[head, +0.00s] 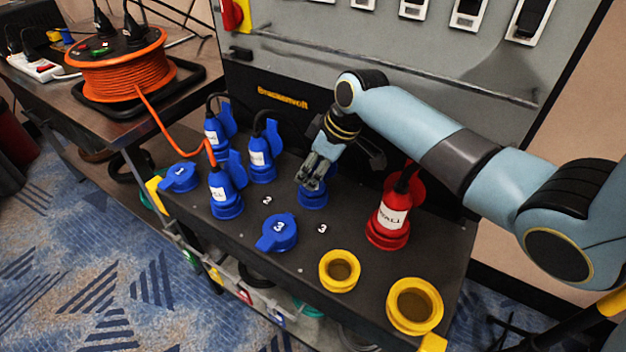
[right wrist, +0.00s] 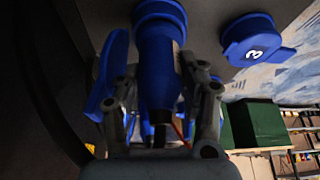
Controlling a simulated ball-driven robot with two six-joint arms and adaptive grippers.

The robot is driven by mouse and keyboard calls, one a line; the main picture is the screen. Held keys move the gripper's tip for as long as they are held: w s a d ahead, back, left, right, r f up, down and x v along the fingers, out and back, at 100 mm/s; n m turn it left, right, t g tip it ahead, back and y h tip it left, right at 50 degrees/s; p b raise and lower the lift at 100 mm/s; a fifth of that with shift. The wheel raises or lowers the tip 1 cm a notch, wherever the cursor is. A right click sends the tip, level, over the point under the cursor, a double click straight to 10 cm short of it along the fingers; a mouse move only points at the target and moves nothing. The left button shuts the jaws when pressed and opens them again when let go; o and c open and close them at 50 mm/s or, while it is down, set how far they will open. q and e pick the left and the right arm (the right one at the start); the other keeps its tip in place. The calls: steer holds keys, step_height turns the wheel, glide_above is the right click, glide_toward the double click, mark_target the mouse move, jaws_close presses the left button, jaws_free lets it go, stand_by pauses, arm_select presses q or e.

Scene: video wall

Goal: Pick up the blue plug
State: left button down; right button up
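A blue plug (head: 313,198) stands upright in the dark panel top, partly hidden by my right gripper (head: 312,172). In the right wrist view the blue plug (right wrist: 160,65) lies between the two fingers of my right gripper (right wrist: 160,85). The fingers are very close to its sides, and I cannot tell whether they press on it. More blue plugs stand to the left: one at the back (head: 217,130), one in the middle (head: 262,155) and one in front (head: 224,195). My left gripper is not in view.
A red plug (head: 391,215) stands just right of the gripper. A blue socket cap marked 3 (head: 278,232) and yellow sockets (head: 339,270) are in front. An orange cable reel (head: 120,70) sits at the left, its cable running to the blue plugs. A grey panel (head: 380,50) rises behind.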

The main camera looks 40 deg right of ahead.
steer(key=c, duration=0.5)
steer(key=shift+o, duration=0.2)
steer(key=shift+r, duration=0.1)
